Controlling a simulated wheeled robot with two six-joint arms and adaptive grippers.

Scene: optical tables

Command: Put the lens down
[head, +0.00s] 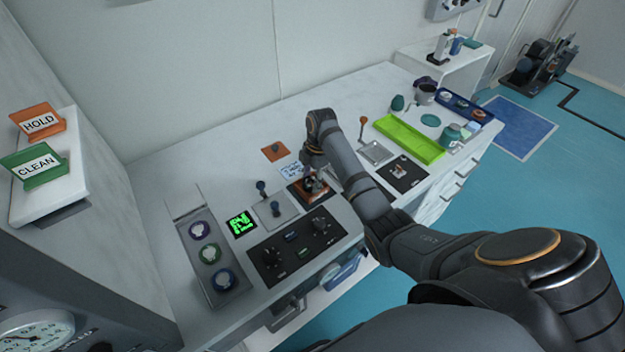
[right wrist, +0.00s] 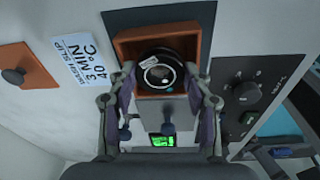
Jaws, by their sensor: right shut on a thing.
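The lens (right wrist: 160,72) is a dark round piece with a shiny glass face and a small pale label. In the right wrist view it lies within the walls of an orange-brown square tray (right wrist: 124,49). My right gripper (right wrist: 161,80) is shut on the lens, one finger on each side. Whether the lens touches the tray floor I cannot tell. In the head view my right gripper (head: 315,182) is over the same tray (head: 299,194), and the lens is mostly hidden there. My left gripper is not in view.
A control panel with knobs (head: 297,246) stands close in front of the tray. A lever plate (head: 277,212) and a green screen (head: 242,224) are to its left. A slip reading "40°C 3 MIN" (right wrist: 86,63) lies beside it. A lime-green tray (head: 408,139) is farther right.

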